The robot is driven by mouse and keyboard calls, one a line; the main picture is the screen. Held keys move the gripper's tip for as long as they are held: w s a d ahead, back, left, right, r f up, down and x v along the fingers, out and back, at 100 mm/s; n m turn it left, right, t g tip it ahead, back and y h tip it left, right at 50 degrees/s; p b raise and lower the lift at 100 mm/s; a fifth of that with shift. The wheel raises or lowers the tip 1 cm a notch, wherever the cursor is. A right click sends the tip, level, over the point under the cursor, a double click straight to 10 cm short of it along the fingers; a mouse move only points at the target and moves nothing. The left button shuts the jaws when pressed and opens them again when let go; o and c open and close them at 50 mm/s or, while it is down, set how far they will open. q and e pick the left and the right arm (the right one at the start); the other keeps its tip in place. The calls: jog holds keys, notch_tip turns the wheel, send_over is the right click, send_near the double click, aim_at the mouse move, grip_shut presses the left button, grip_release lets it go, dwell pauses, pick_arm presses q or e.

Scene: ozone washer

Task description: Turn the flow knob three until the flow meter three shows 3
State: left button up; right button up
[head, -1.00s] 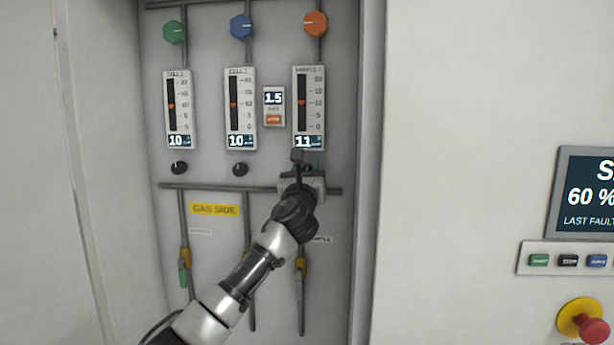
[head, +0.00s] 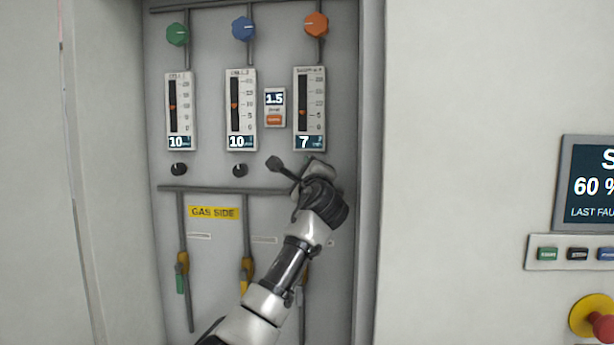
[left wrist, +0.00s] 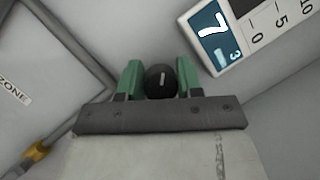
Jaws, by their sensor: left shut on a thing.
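Flow meter three (head: 310,108) is the rightmost of the three meters in the head view. Its display reads 7 and its orange marker sits low on the scale; the 7 also shows in the left wrist view (left wrist: 213,38). Flow knob three (left wrist: 161,81) is a small black knob with a white mark, below that meter. My left gripper (left wrist: 160,80) is shut on the knob, one green finger pad at each side. In the head view my left gripper (head: 313,172) hides the knob and is tilted. My right gripper is not in view.
Two other meters (head: 180,110) (head: 240,110) read 10, with black knobs (head: 179,170) (head: 240,171) below them. Pipes run below, and the cabinet side wall (head: 370,200) is close on the right.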

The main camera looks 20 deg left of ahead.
pick_arm(q)
jog(key=n+g, duration=0.2)
jog(key=n, duration=0.3)
jog(key=shift+f+n+g+h+p, duration=0.15)
jog(key=shift+n+g+p, duration=0.3)
jog(key=shift+n, duration=0.7)
jog(key=shift+r+n+g+h+p, duration=0.15)
jog(key=shift+n+g+p, duration=0.3)
jog(key=shift+n, duration=0.7)
jog(key=shift+f, duration=0.1)
jog(key=o, duration=0.9)
